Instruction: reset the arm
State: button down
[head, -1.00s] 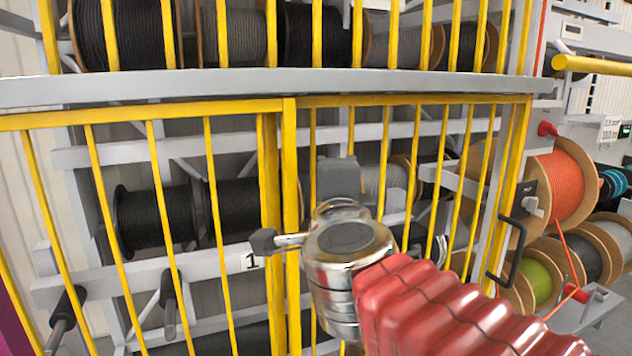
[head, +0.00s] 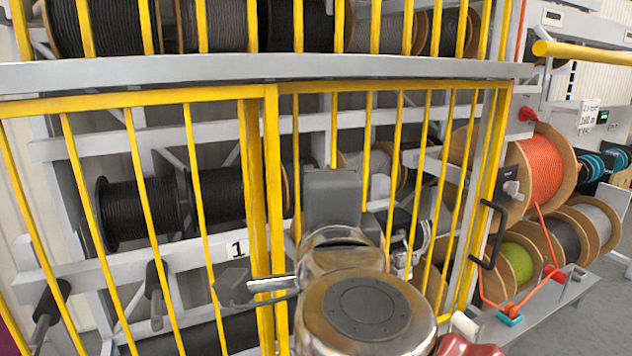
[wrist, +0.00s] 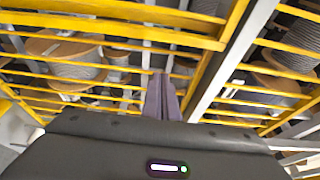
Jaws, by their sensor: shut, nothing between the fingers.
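My gripper (wrist: 162,98) shows in the wrist view as two purple-grey fingers pressed together beyond the dark gripper body. Nothing is held between them. They point toward the yellow barred gate, with bars and reels behind them; I cannot tell the exact gap. In the head view my arm's silver joint and grey block stand in front of the gate (head: 272,190), right of its middle posts. The fingers cannot be made out in the head view.
Black cable reels (head: 140,210) sit behind the bars. An orange cable reel (head: 542,165) stands at the right, its cable running down to a blue piece (head: 510,319) on a grey ledge. A black gate handle (head: 488,235) sticks out. Grey floor (head: 600,325) shows at lower right.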

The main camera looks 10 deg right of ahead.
jog(key=shift+s, duration=0.3)
jog(key=s+a+n+g+y, duration=0.1)
jog(key=s+a+n+y, duration=0.1)
jog(key=a+n+y, duration=0.95)
jog(key=s+a+f+n+g, duration=0.2)
jog(key=f+n+g, duration=0.15)
jog(key=f, duration=0.25)
jog(key=s+a+f+n+g, duration=0.2)
jog(key=f+n+g, duration=0.15)
jog(key=f, duration=0.25)
jog(key=s+d+f+n+g+h, duration=0.1)
jog(key=d+f+h, duration=0.25)
jog(key=f, duration=0.25)
jog(key=s+d+f+n+g+h, duration=0.1)
jog(key=d+f+n+g+h, duration=0.1)
jog(key=d+f, duration=0.3)
jog(key=s+d+f+m+h, duration=0.1)
jog(key=d+f+h, duration=0.1)
jog(key=d+f, duration=0.2)
jog(key=d+f+m+g+h, duration=0.1)
jog(key=d+f+h, duration=0.1)
jog(key=d, duration=0.9)
jog(key=shift+s+f+m+h, duration=0.35)
jog(key=shift+f+h, duration=0.05)
jog(key=shift+f, duration=0.5)
